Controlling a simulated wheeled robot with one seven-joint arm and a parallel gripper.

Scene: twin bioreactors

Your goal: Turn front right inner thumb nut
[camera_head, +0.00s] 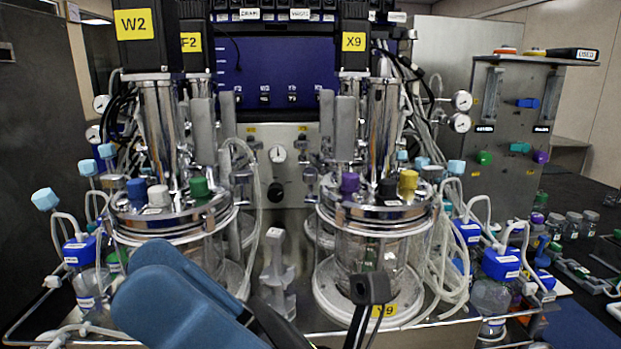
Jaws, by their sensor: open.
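Two glass-and-steel bioreactors stand side by side, the left one (172,222) and the right one (374,214). The right one carries purple (350,183), black (388,189) and yellow (408,180) caps on its steel head plate. Small metal fittings ring the plate, and I cannot tell which is the front right inner thumb nut. My blue arm enters from the bottom left.
A grey stand-like piece (277,270) sits between the vessels. Loose pale tubing (455,265) hangs right of the right vessel. Blue-capped bottles (492,293) crowd the right side, and more stand at the left. A grey panel (515,140) with coloured knobs rises behind right.

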